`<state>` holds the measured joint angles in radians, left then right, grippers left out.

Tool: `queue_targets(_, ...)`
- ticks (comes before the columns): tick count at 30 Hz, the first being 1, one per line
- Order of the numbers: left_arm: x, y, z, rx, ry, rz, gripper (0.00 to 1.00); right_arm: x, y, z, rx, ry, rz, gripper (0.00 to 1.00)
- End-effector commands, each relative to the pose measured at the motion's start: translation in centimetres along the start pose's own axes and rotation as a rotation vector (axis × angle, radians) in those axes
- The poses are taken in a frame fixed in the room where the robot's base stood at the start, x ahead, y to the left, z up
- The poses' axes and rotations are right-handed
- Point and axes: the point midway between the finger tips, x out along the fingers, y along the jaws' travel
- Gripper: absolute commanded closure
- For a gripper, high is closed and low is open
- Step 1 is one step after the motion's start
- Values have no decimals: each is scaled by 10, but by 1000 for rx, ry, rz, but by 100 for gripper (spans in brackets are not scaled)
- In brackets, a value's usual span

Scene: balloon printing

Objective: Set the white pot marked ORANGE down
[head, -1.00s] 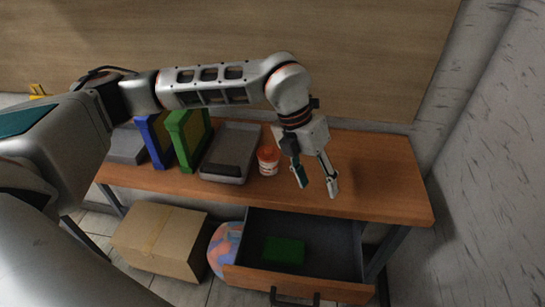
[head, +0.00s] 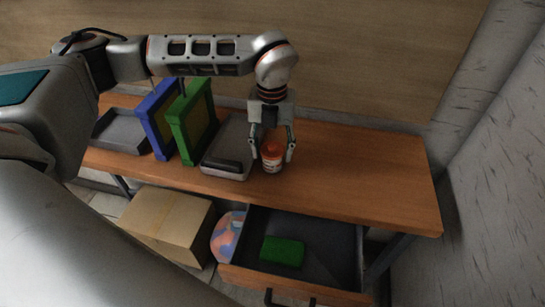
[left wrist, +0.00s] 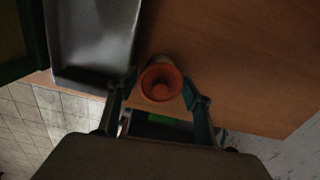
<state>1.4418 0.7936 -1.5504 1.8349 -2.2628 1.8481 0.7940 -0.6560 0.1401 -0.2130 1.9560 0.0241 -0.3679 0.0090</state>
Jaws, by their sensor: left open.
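The white pot (head: 272,166) with an orange top and small marking on its side stands upright on the wooden table, just right of the grey tray. I cannot read the marking. In the left wrist view its round orange top (left wrist: 161,82) shows from above. My left gripper (head: 272,153) points down over the pot, open, with one finger on each side of it. In the left wrist view the fingers (left wrist: 158,90) flank the pot; I cannot tell whether they touch it. My right gripper is not in view.
A grey tray (head: 226,168) stands close left of the pot, with green (head: 180,138) and blue (head: 148,127) frames beyond. The table (head: 370,170) is clear to the right. Below, an open drawer (head: 335,243) holds a green block (head: 283,251). A cardboard box (head: 160,215) and a colourful ball (head: 226,236) are beside it.

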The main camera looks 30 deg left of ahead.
Motion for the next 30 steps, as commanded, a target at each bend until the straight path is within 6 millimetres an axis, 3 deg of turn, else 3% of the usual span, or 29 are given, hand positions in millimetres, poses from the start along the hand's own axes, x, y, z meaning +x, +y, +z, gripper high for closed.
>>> queue_targets(6,23,0,0,1,2,0,50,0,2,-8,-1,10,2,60)
queue_targets(13,24,0,0,2,0,-1,50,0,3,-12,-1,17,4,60)
queue_targets(14,24,0,0,2,0,-1,52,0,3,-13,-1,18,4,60)
queue_targets(18,24,0,0,2,1,-1,89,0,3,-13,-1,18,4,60)
queue_targets(20,24,0,0,2,1,-1,100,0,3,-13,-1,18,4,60)
queue_targets(30,24,-1,0,2,0,-1,100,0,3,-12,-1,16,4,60)
